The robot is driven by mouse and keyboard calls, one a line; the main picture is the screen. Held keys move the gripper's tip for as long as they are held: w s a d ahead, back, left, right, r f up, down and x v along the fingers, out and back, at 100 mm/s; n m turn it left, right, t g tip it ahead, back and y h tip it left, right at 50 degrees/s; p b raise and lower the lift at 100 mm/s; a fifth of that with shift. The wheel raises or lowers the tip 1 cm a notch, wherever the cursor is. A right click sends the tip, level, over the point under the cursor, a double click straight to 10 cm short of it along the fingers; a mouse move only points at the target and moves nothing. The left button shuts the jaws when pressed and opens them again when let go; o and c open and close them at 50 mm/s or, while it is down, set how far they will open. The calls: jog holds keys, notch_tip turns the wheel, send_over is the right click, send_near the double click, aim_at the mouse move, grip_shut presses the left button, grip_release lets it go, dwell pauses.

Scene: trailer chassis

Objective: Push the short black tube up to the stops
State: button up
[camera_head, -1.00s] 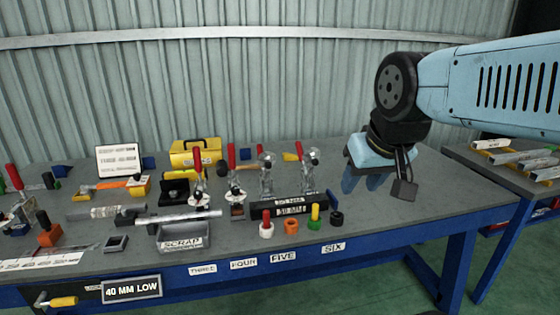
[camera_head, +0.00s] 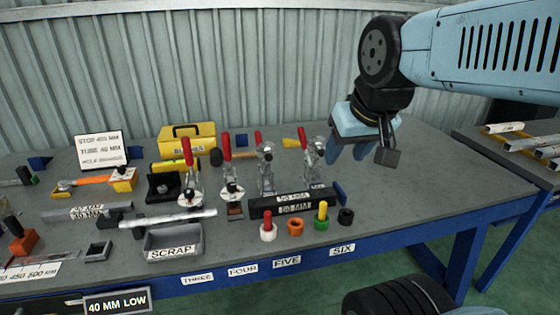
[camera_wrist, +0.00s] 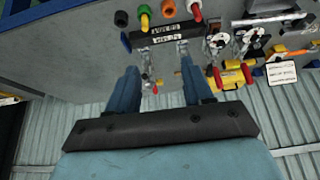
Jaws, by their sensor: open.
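The short black tube (camera_head: 262,207) lies near the front right of the grey table (camera_head: 420,185), with white "50 MM"-type labels on it. It also shows in the wrist view (camera_wrist: 141,42). A small blue block (camera_head: 340,193) stands by its right end; whether they touch is unclear. Toggle clamps with red handles (camera_head: 265,168) stand behind the tube. My gripper (camera_head: 346,152) is open and empty, above the table behind and right of the tube. Its two blue fingers show in the wrist view (camera_wrist: 160,72), apart from the tube. I cannot tell which parts are the stops.
Red, orange, green-yellow and black pieces (camera_head: 296,226) stand in front of the tube. A scrap tray (camera_head: 173,241), a silver tube (camera_head: 170,218) and a yellow case (camera_head: 187,140) are to the left. The table's right part is clear. Another table (camera_head: 510,150) stands at right.

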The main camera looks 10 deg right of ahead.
jog(key=shift+o, duration=0.7)
jog(key=shift+w, duration=0.3)
jog(key=o, duration=0.4)
jog(key=w+m, duration=0.2)
jog(key=w, duration=0.1)
jog(key=w+f+m+g, duration=0.1)
jog(key=w+m, duration=0.1)
jog(key=w, duration=0.1)
jog(key=shift+w+f+g, duration=0.15)
jog(key=shift+f+g, duration=0.05)
jog(key=shift+g, duration=0.1)
jog(key=m+g+h, duration=0.4)
jog(key=m+h, duration=0.1)
jog(key=m, duration=0.9)
send_over(291, 197)
jog(key=a, duration=0.2)
notch_tip(291, 197, down, 19)
notch_tip(291, 197, down, 6)
jog(key=shift+a+f, duration=0.1)
jog(key=shift+f, duration=0.1)
jog(key=shift+y, duration=0.3)
jog(key=shift+x, duration=3.8)
jog(key=shift+c, duration=0.3)
grip_shut()
